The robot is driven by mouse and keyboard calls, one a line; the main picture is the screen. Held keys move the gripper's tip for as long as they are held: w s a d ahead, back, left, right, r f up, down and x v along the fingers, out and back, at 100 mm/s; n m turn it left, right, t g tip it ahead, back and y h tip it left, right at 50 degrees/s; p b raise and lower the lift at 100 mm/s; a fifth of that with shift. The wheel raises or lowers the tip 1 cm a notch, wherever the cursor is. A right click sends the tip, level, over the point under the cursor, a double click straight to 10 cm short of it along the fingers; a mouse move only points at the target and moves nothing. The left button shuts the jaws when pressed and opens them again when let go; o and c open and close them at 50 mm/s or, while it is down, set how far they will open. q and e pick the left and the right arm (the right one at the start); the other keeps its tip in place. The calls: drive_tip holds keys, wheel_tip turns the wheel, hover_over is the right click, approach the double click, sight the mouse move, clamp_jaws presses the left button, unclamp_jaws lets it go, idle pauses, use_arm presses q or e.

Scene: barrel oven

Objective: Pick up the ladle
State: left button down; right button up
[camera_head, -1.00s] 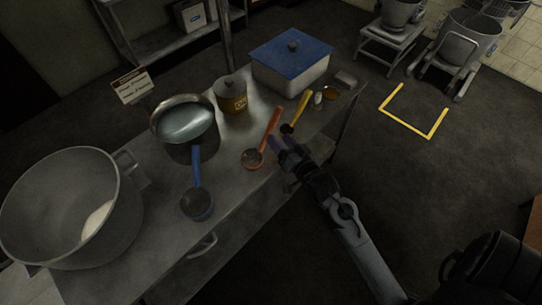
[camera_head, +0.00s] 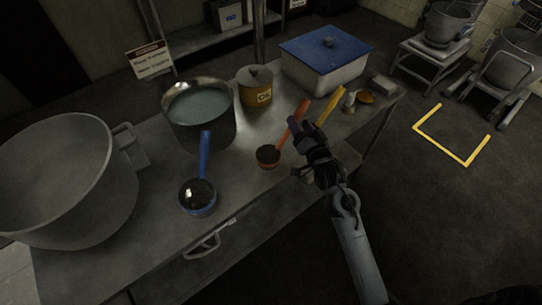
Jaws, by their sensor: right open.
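Three ladles lie on the steel table. The blue ladle (camera_head: 197,196) is nearest the front left, its handle pointing to the back. The red ladle (camera_head: 268,156) is in the middle, its orange-red handle slanting back and right. The yellow ladle (camera_head: 330,104) is farther right; its bowl is hidden behind my gripper. My right gripper (camera_head: 300,127) is open, just right of the red ladle's handle and in front of the yellow one. I see nothing held in it. I cannot tell its height above the table. My left gripper is out of view.
A large empty pot (camera_head: 65,185) stands at the table's left. Behind the ladles are a pot of liquid (camera_head: 200,125), a yellow-brown canister (camera_head: 256,88) and a blue-lidded box (camera_head: 325,60). A small bottle (camera_head: 349,99) stands by the yellow ladle.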

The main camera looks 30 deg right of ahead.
drive_tip(key=b+x, duration=0.1)
drive_tip(key=x, duration=0.4)
drive_tip(key=shift+w+d, duration=0.1)
drive_tip(key=shift+w, duration=0.1)
clamp_jaws()
idle(0.3)
drive_tip(key=shift+r, duration=0.2)
